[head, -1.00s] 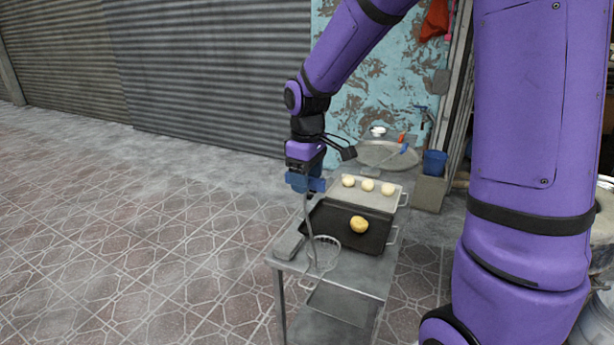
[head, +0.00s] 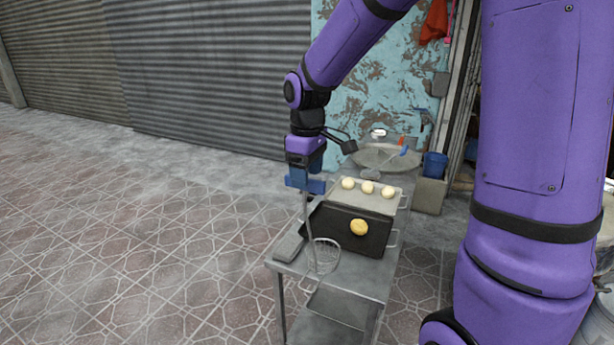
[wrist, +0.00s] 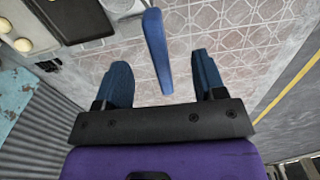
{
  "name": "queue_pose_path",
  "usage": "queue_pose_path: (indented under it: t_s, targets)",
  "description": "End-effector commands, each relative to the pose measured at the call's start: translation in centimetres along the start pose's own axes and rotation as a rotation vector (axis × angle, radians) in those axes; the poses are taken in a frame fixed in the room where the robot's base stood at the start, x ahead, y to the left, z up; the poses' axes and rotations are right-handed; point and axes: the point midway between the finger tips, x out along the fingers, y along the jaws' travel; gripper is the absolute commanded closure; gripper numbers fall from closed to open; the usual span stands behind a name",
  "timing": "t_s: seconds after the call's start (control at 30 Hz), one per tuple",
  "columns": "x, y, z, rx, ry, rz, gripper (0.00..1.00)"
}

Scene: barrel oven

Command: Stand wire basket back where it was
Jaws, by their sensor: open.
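The wire basket (head: 326,254) has a round mesh bowl at the front left of the metal table (head: 350,283). Its long thin handle rises nearly upright to my gripper (head: 305,186). In the wrist view a blue bar, which looks like the handle's grip (wrist: 155,45), lies between the two blue fingers of my gripper (wrist: 161,78). The fingers are apart, with a gap on each side of the bar. I cannot tell what bears the basket's weight.
A dark tray (head: 335,224) holds one golden bun (head: 359,228). Behind it a pale tray (head: 345,194) holds three dough balls. The paved floor to the left is clear.

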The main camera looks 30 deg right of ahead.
Motion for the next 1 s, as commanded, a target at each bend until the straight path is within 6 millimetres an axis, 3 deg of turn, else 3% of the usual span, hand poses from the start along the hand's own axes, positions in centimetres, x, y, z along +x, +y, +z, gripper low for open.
queue_pose_path:
  t_s: [1.0]
  targets:
    - [-4.4, 0.0, 0.0, 0.001, 0.002, 0.000, 0.36]
